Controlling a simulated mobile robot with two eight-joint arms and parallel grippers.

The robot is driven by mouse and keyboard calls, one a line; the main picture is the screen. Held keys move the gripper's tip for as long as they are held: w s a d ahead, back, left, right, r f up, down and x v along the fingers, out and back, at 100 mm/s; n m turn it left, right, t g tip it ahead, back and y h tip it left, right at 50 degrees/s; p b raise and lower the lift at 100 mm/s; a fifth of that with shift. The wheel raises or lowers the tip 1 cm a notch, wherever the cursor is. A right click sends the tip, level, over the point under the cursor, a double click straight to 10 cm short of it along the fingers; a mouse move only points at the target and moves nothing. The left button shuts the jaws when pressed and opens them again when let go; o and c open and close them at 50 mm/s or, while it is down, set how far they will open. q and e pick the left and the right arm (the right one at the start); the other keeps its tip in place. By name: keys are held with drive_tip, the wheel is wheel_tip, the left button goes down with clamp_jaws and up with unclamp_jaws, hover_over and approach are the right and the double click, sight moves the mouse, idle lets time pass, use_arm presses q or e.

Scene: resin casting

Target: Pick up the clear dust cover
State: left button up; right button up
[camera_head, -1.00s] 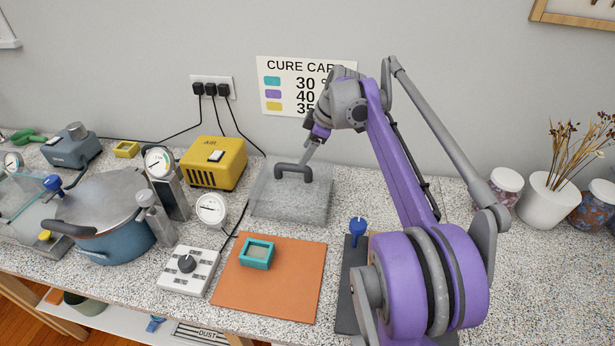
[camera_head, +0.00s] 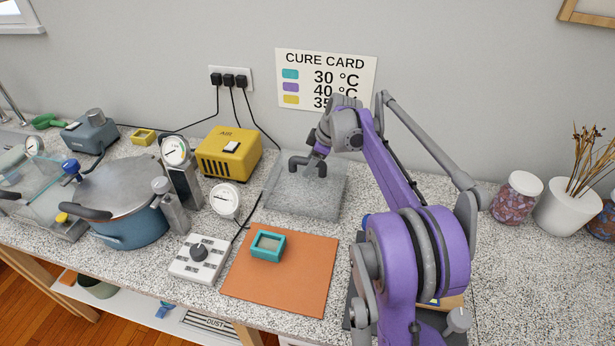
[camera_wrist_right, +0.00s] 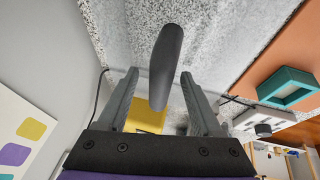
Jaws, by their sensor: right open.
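The clear dust cover (camera_head: 300,196) is a see-through box with a dark grey handle (camera_head: 298,160) on top, standing on the speckled counter near the wall. My right gripper (camera_head: 318,158) is over the cover, at the right end of the handle. In the right wrist view, the handle (camera_wrist_right: 166,60) stands between the two open fingers of the gripper (camera_wrist_right: 160,80), with a gap on both sides. The cover's clear walls are hard to make out there. My left gripper is not in view.
An orange mat (camera_head: 285,285) with a teal frame (camera_head: 267,246) lies in front of the cover. A yellow box (camera_head: 229,153) and a round gauge (camera_head: 225,199) stand to its left. Black cords run behind it. A jar (camera_head: 518,198) and white pot (camera_head: 568,207) stand at right.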

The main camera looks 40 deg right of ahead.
drive_tip(key=shift+w+f, duration=0.15)
drive_tip(key=shift+f, duration=0.05)
clamp_jaws()
idle(1.3)
